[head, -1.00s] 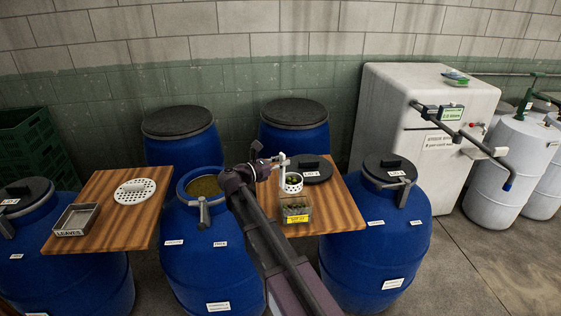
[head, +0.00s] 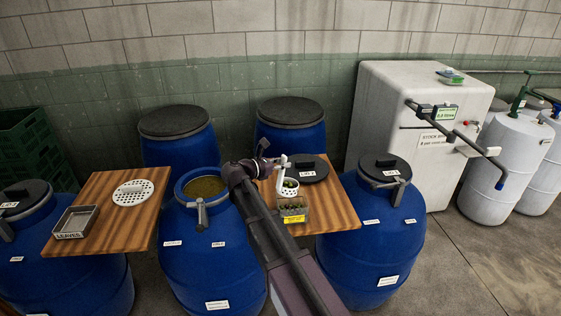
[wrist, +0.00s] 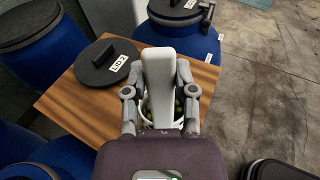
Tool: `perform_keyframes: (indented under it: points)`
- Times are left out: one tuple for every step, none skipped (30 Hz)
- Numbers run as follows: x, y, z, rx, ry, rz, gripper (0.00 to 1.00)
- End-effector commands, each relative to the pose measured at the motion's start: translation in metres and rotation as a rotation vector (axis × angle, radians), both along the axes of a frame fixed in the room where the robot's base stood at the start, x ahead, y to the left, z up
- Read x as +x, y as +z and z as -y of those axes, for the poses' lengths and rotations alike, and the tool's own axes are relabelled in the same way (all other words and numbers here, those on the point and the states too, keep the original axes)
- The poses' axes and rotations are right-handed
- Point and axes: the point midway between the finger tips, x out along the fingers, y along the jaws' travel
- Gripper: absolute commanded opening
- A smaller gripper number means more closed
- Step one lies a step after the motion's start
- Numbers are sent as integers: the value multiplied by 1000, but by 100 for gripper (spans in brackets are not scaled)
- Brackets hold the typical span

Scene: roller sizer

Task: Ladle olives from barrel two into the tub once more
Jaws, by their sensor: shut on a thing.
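My gripper (head: 264,166) is shut on the ladle's white handle (wrist: 160,70). The ladle's perforated cup (head: 289,187) is over the tub's back part. Green olives show in the cup in the wrist view (wrist: 178,108), partly hidden by the handle and fingers. The tub (head: 293,209) is a small clear box with a yellow label, on the right wooden board; dark greenish contents show in it. Barrel two (head: 182,188) is the open blue barrel left of my arm, with olives inside up near its rim. Its lid, marked LID 2 (head: 309,167), lies behind the tub.
A left board (head: 97,195) bears a metal tray marked LEAVES (head: 75,222) and a white perforated disc (head: 133,193). Lidded blue barrels stand at both sides (head: 372,215) and behind. A white tank (head: 400,95) with a pipe arm stands at the right.

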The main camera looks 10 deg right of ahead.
Motion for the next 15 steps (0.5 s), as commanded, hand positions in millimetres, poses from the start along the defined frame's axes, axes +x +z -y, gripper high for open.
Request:
perform_keyframes:
  points:
    - [1, 2, 1, 10, 0, -5, 0]
    - [1, 2, 2, 17, 0, -9, 0]
    - [1, 1, 3, 24, -1, -12, 0]
    - [2, 1, 4, 31, 0, -16, 0]
    - [2, 1, 4, 38, 0, -19, 0]
    - [3, 0, 5, 46, 0, -24, 0]
    - [3, 0, 6, 52, -1, -27, 0]
    - [3, 0, 7, 60, -1, -31, 0]
    - [4, -1, 7, 70, 0, -34, 0]
    - [4, -1, 8, 76, 0, -38, 0]
    - [5, -1, 9, 82, 0, -42, 0]
    - [5, -2, 9, 91, 1, -46, 0]
    - [5, -2, 9, 98, 1, -50, 0]
    - [6, -2, 10, 104, 2, -53, 0]
    - [6, -3, 11, 113, 2, -57, 0]
